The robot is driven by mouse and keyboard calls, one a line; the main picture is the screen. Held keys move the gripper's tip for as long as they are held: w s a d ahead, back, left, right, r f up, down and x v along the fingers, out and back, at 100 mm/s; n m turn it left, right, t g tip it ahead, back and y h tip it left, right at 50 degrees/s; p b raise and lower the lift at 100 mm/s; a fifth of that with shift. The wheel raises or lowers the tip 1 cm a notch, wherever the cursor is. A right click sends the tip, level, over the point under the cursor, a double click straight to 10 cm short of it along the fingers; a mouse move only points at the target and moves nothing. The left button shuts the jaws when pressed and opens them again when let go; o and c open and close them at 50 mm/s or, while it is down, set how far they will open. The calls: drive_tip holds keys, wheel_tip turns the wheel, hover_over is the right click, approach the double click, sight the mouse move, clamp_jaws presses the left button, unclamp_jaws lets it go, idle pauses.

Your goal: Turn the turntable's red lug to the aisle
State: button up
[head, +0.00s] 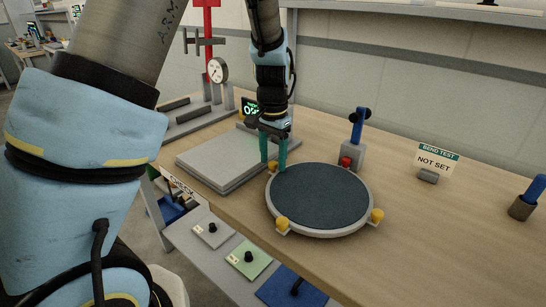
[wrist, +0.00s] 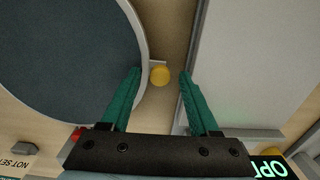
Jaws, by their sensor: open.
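The turntable (head: 320,198) is a round disc with a dark top and a pale rim, on the wooden bench. Its red lug (head: 346,162) is on the far right side, by the blue lever's grey base. Yellow lugs stick out at the front left (head: 282,223), at the right (head: 376,215) and at the back left (head: 272,167). My gripper (head: 273,164) is open and points down at the back-left yellow lug. In the wrist view that yellow lug (wrist: 160,75) lies between the two green fingers, with a gap on each side. The red lug (wrist: 77,135) is partly hidden there.
A grey plate stack (head: 215,160) lies close left of the turntable. A blue lever (head: 358,128) stands behind it. A gauge press (head: 215,70) is behind. Panels lie on a lower shelf (head: 225,262).

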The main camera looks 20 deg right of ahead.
clamp_jaws()
idle(0.3)
idle(1.0)
